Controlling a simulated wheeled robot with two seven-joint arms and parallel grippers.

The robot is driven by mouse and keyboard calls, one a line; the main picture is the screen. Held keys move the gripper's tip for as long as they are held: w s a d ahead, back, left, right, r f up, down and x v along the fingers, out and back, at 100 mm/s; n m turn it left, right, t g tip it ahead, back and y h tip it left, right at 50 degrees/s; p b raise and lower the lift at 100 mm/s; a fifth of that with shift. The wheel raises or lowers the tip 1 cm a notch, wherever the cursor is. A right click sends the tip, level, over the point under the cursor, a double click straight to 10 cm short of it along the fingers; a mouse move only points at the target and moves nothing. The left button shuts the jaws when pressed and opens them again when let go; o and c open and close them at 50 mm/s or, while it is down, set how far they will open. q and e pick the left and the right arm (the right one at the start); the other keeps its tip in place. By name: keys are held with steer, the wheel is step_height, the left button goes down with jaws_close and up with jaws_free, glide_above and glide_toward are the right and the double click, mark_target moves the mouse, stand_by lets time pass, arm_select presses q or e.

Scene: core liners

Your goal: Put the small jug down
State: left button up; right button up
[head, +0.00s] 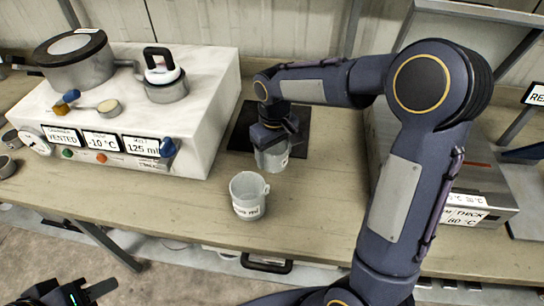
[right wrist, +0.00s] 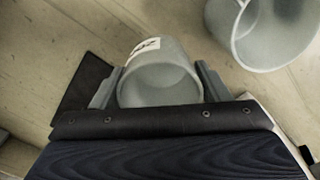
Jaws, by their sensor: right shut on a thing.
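The small jug (head: 271,158), a grey, round cup with a white label, is between the fingers of my right gripper (head: 274,138). In the right wrist view the jug (right wrist: 158,84) shows its open mouth, with one finger of the gripper (right wrist: 157,92) on each side. It appears upright near the front edge of a black mat (head: 239,138). I cannot tell whether its base touches the bench. My left gripper (head: 92,291) is partly in view at the lower left, away from the bench; its opening is unclear.
A larger labelled jug (head: 247,197) stands on the bench (head: 318,205), in front and slightly left of the held one. A white apparatus (head: 205,105) with pots stands left. A metal unit (head: 486,205) stands right. Bare bench lies between the larger jug and my right arm.

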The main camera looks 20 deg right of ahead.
mark_target(273, 155)
steer(key=w+f, duration=0.2)
steer(key=f, duration=0.1)
steer(key=shift+w+d, duration=0.2)
steer(key=shift+d, duration=0.1)
steer(key=shift+w+f, duration=0.1)
steer(key=shift+f, duration=1.45)
steer(key=shift+f, duration=0.2)
steer(key=o, duration=1)
steer(key=shift+r, duration=0.1)
